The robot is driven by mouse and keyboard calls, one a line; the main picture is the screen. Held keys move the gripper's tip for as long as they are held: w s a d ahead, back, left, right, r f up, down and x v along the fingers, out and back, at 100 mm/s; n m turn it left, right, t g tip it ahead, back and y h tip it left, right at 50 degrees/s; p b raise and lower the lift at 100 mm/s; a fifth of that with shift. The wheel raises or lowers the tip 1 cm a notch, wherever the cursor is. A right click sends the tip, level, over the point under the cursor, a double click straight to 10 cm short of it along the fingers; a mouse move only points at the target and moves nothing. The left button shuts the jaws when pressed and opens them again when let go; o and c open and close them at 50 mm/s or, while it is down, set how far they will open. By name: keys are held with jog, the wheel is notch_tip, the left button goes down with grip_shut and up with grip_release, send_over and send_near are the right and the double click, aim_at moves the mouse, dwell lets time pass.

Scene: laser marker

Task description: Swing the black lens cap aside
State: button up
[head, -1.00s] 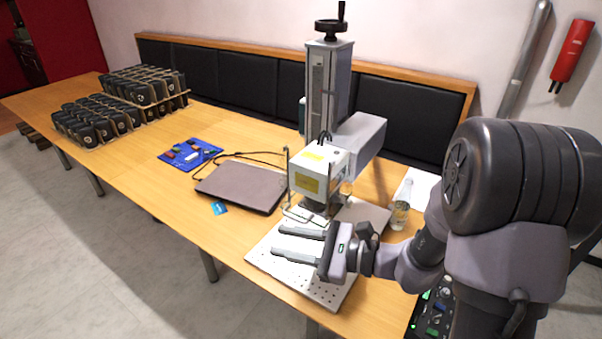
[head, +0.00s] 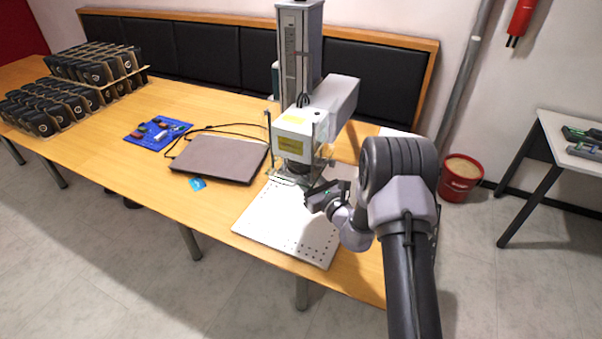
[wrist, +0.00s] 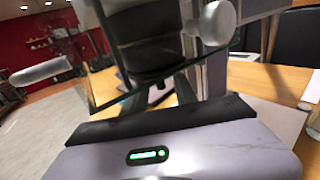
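The black lens cap is hard to tell apart from the dark lens (head: 293,170) under the white marking head (head: 296,130) in the head view. In the wrist view a dark round lens part (wrist: 150,52), probably with the cap on its underside, sits straight ahead. My gripper (head: 312,192) is just below and to the right of the lens. In the wrist view my gripper (wrist: 150,92) shows its fingers apart, one to each side below the dark part. I see nothing held. Whether a finger touches the cap is hidden.
Clear guard panels with rounded pale knobs (wrist: 215,22) stand close to my gripper. The perforated plate (head: 285,220) below is bare. A laptop (head: 220,158), blue mat (head: 157,133) and racks of black items (head: 50,108) lie to the left. A red bucket (head: 461,178) stands at right.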

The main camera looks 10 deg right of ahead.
jog(key=shift+x, duration=1.1)
jog(key=shift+c, duration=0.4)
grip_shut()
